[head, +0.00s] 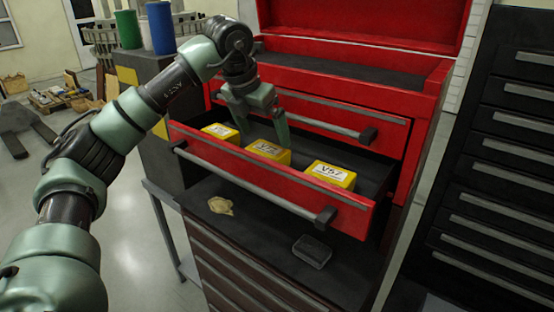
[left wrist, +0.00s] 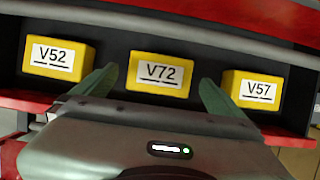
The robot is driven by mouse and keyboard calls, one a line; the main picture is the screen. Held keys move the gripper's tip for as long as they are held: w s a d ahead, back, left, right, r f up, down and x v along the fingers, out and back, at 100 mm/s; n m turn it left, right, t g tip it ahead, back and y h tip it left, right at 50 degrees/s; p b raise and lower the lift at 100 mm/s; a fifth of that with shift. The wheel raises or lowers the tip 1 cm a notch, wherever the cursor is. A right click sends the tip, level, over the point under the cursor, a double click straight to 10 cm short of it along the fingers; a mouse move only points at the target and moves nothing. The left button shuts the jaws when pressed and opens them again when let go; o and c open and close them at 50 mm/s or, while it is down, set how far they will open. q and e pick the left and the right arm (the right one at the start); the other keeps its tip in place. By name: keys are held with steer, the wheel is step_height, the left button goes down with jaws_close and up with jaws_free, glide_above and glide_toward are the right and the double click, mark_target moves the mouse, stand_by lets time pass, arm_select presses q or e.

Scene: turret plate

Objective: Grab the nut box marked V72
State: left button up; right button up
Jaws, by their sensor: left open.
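The yellow nut box marked V72 (left wrist: 160,85) sits between two other yellow boxes in the open red drawer. In the head view the V72 box (head: 268,153) is the middle one, and its label is hard to read there. My left gripper (head: 260,130) is open and hangs over the drawer at the middle box. In the left wrist view its two fingers (left wrist: 157,92) are spread to either side of the V72 box, with a gap on each side. The right gripper is in neither view.
The box marked V52 (left wrist: 58,60) lies left of V72, and the box marked V57 (head: 329,175) lies right. The drawer front (head: 250,178) has a long handle. Below, a dark surface holds a tan cloth-like piece (head: 221,205) and a small dark tray (head: 312,251).

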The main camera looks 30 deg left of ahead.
mark_target(267, 148)
arm_select(q)
steer(key=shift+s+f+p, duration=0.2)
steer(key=shift+f+p, duration=0.15)
steer(key=shift+f, duration=0.15)
steer(key=shift+s+f+p, duration=0.2)
steer(key=shift+f+p, duration=0.1)
steer(key=shift+f, duration=0.15)
steer(key=x, duration=0.1)
steer(key=p+x, duration=0.1)
steer(key=x, duration=0.1)
steer(key=shift+w, duration=0.3)
steer(key=shift+x, duration=0.85)
steer(key=c, duration=1.2)
steer(key=shift+r, duration=0.1)
steer(key=c, duration=0.3)
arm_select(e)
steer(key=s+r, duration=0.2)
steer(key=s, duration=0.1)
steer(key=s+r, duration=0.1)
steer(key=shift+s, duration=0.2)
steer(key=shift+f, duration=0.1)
